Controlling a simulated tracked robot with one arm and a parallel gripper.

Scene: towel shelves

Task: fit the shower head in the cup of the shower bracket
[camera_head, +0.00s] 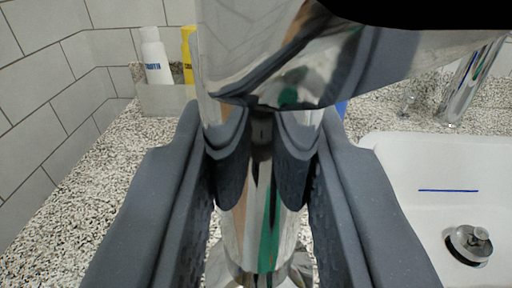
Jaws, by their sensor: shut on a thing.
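The shower head (262,50) is chrome with a black part at the upper right. It fills the top middle of the view, upright and close to the camera. My gripper (262,165) is shut on it, with one dark grey finger on each side. Between and below the fingers shows a chrome shaft (262,225) with green and dark reflections. It widens into a rounded chrome part at the bottom edge. I cannot tell whether this lower part is the shower head's handle or the bracket. The bracket and its cup cannot be clearly made out.
A speckled counter (110,185) runs beneath. A grey caddy (165,98) at the back left holds a white bottle (155,55) and a yellow bottle (188,55). A white sink (420,165) with a drain plug (470,243) and a thin blue stick (448,190) is at right, near a chrome tap (468,85).

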